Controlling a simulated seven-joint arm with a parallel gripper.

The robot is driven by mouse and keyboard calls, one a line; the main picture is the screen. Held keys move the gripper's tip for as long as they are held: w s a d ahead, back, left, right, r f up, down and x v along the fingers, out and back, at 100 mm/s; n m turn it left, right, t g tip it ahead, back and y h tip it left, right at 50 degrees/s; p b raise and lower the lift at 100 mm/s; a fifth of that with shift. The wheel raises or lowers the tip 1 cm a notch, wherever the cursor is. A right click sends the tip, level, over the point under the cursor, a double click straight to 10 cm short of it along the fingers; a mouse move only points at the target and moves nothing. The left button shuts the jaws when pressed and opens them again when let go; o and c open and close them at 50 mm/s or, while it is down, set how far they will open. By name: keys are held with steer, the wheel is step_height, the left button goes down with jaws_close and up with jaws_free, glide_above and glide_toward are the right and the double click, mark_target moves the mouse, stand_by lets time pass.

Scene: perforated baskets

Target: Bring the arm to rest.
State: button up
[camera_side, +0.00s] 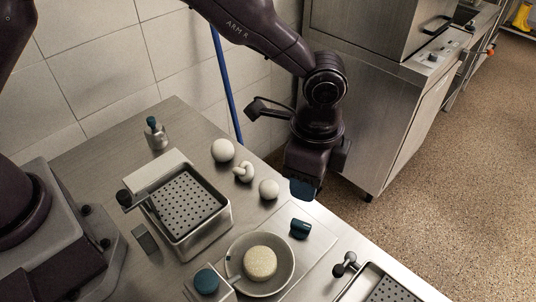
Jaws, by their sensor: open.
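My gripper (303,190) hangs from the dark arm, pointing down at the right edge of the steel table (95,153). Its teal-tipped jaws are open, and I see nothing held between them.
A perforated basket (187,206) sits in a steel pan at left. A bowl (283,284) holds a round cream-coloured item (260,262). Another perforated basket (388,291) is at lower right. White rounded items and a bottle (156,137) stand behind. A steel cabinet (365,110) is behind the arm.

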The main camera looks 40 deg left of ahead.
steer(key=s+a+r+n+t, duration=0.2)
steer(key=s+a+r+n, duration=0.5)
steer(key=a, duration=0.6)
steer(key=s+a+r+n+t, duration=0.3)
steer(key=s+a+r+n, duration=0.4)
steer(key=s+a+r, duration=0.3)
steer(key=a+r, duration=0.2)
steer(key=a, duration=0.1)
steer(key=shift+s+a+r+t, duration=0.25)
steer(key=shift+s+r+t, duration=0.05)
steer(key=shift+s+r, duration=0.05)
